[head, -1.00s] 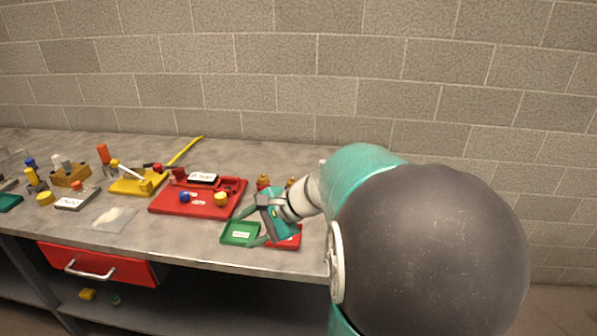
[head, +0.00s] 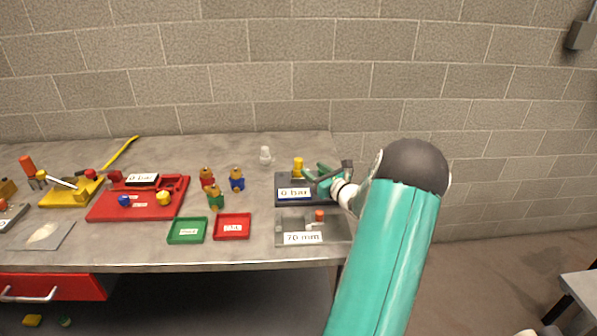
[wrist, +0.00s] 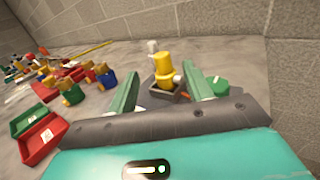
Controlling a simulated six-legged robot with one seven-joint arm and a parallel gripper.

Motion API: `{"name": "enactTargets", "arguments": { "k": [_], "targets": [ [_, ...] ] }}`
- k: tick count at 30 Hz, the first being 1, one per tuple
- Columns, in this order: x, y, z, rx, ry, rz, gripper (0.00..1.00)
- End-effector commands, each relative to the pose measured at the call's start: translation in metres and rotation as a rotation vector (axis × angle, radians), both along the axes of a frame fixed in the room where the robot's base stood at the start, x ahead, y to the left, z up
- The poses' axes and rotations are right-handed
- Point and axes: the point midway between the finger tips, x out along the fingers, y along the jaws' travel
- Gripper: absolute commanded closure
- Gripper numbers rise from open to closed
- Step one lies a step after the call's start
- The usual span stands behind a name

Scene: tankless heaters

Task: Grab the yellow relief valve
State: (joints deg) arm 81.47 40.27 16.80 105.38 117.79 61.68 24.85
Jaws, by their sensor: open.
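The yellow relief valve (head: 298,165) stands upright on the dark block labelled "0 bar" (head: 294,193) near the right end of the bench. In the wrist view the valve (wrist: 163,62) shows beyond and between my two green fingers, in a small dark holder. My gripper (head: 313,173) is open, just to the right of the valve in the head view. In the wrist view my gripper (wrist: 161,76) has its fingers spread apart with nothing visibly held. I cannot tell whether a finger touches the valve.
A grey tray labelled "70 mm" (head: 303,238) with an orange-topped part lies in front. A pale fitting (head: 265,155) stands behind left. Green (head: 187,231) and red (head: 232,227) trays and several small figure-like parts (head: 215,197) stand left.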

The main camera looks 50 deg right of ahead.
Motion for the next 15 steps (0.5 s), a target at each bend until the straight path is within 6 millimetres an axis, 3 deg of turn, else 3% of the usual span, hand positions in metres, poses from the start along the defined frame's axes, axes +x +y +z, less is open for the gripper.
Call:
{"name": "enactTargets", "arguments": {
  "k": [3, 11, 15],
  "targets": [
    [0.023, -0.005, 0.000, 0.000, -0.001, 0.004, 0.49],
    [0.044, -0.011, -0.001, -0.001, 0.001, 0.003, 0.49],
    [0.063, -0.019, -0.003, 0.000, 0.000, 0.004, 0.49]
  ]
}}
